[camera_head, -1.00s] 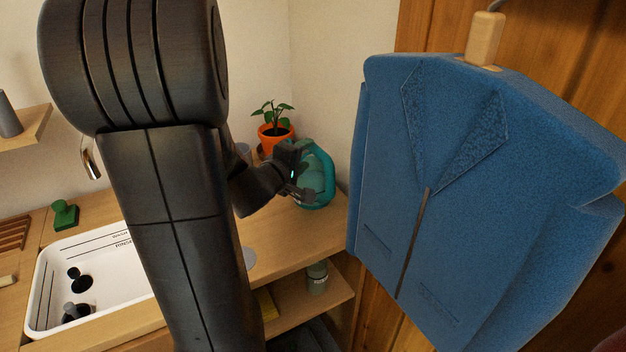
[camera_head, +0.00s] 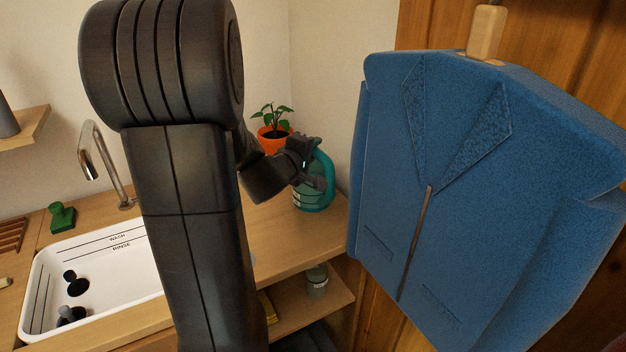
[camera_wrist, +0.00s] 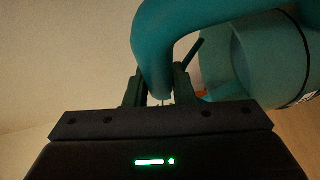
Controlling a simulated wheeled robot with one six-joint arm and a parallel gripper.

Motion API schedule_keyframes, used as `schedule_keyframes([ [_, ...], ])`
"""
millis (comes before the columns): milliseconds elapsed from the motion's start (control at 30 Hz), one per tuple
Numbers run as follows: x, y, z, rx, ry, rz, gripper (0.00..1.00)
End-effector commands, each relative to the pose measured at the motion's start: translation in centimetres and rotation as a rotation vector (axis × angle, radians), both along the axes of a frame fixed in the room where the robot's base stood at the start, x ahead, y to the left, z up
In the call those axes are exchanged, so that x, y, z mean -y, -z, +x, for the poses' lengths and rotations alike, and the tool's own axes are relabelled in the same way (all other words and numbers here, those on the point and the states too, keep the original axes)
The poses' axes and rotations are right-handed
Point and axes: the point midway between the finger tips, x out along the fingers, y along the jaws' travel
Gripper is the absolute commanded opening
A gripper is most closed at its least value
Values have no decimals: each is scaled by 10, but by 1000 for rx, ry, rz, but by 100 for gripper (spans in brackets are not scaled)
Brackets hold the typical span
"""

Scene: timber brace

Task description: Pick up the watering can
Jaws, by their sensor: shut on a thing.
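The can's rounded body (camera_wrist: 270,60) is to the right of the fingers. I cannot tell whether its base is clear of the counter.
An orange pot with a plant (camera_head: 272,135) stands just behind the can. A blue jacket (camera_head: 460,190) hangs close on the right. A white sink (camera_head: 100,268) with a tap (camera_head: 100,160) is on the left. A lower shelf (camera_head: 300,312) holds a jar (camera_head: 317,280).

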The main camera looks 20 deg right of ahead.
Motion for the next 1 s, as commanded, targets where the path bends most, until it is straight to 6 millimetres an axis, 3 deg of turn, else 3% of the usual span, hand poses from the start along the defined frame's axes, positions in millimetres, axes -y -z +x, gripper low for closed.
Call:
schedule_keyframes([
  [367,0,-8,0,4,1,-2,0],
  [800,1,-81,0,4,2,-3,0],
  [1000,0,-99,0,4,2,-2,0],
])
